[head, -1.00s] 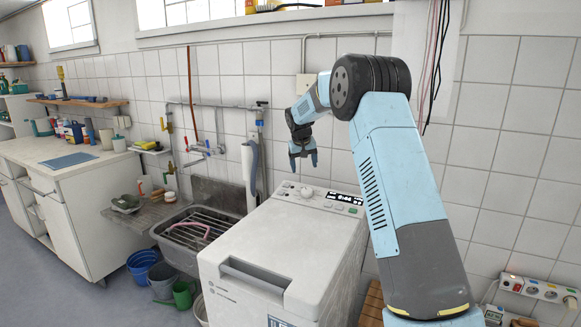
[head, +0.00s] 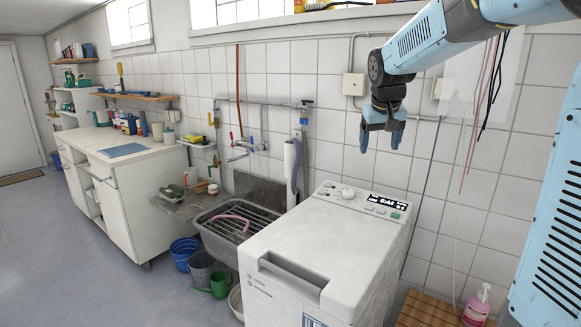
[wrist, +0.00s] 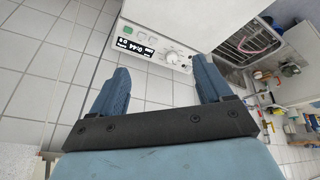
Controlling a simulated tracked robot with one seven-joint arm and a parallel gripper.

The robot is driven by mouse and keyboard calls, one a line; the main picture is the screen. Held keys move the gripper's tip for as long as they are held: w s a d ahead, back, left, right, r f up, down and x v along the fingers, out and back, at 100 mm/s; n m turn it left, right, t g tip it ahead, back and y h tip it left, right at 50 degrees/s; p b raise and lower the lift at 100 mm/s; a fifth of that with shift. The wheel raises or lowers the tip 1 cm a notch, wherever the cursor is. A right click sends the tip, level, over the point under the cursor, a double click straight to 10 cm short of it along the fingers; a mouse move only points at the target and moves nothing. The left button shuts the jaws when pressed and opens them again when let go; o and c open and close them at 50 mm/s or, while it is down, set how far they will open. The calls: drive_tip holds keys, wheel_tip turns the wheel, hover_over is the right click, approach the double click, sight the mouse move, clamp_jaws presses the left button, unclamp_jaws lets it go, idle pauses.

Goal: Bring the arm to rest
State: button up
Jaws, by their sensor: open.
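My gripper (head: 382,136) hangs from my light-blue arm in the head view, fingers pointing down. It is in the air above the back of the white top-loading washing machine (head: 290,243), in front of the tiled wall. In the wrist view the two blue fingers (wrist: 162,92) stand apart with nothing between them. Beyond them the machine's control panel (wrist: 150,45) shows, with its lit display and round knob. The gripper touches nothing that I can see.
A metal sink (head: 228,222) with a rack stands left of the machine, with buckets (head: 202,268) below. A white counter (head: 110,150) is further left. A wooden slatted stand (head: 428,312) and a pink soap bottle (head: 477,306) are at the lower right. The floor at left is clear.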

drive_tip(key=s+f, duration=0.2)
drive_tip(key=s, duration=1.3)
drive_tip(key=s+f+t+y, duration=0.1)
drive_tip(key=s+f, duration=0.2)
drive_tip(key=s, duration=1.2)
drive_tip(key=shift+s+d+f, duration=0.15)
drive_tip(key=shift+s+f, duration=0.05)
drive_tip(key=shift+f, duration=0.05)
